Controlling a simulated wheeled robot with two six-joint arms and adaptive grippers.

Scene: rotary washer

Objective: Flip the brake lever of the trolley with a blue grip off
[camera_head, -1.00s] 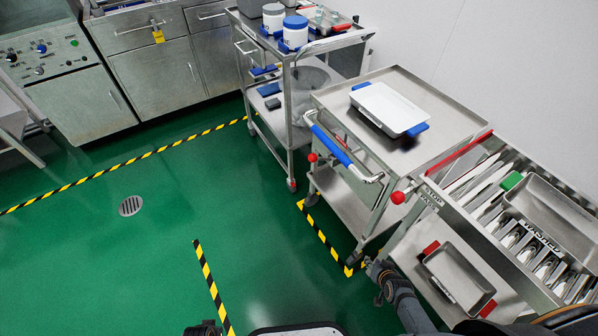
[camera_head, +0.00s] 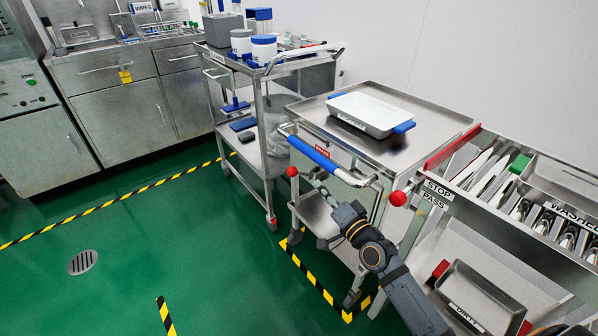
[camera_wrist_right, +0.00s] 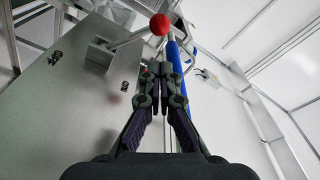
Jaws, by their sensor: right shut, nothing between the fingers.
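The trolley (camera_head: 440,128) with the blue grip (camera_head: 318,153) stands right of centre in the head view. Its brake lever ends in a red ball (camera_head: 292,172) below the left end of the grip. In the wrist view the red ball (camera_wrist_right: 160,24) is just beyond my fingertips, and the blue grip (camera_wrist_right: 180,78) runs behind the right finger. My right gripper (camera_head: 318,187) is shut and empty, close to the right of the red ball. I cannot tell whether they touch. My left gripper is not in view.
A white tray with blue handles (camera_head: 370,115) sits on the trolley. Another cart (camera_head: 262,100) stands behind to the left. A second red ball (camera_head: 397,198) is near the STOP/PASS plate (camera_head: 437,194) by the utensil rack. Green floor (camera_head: 150,230) is free at left.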

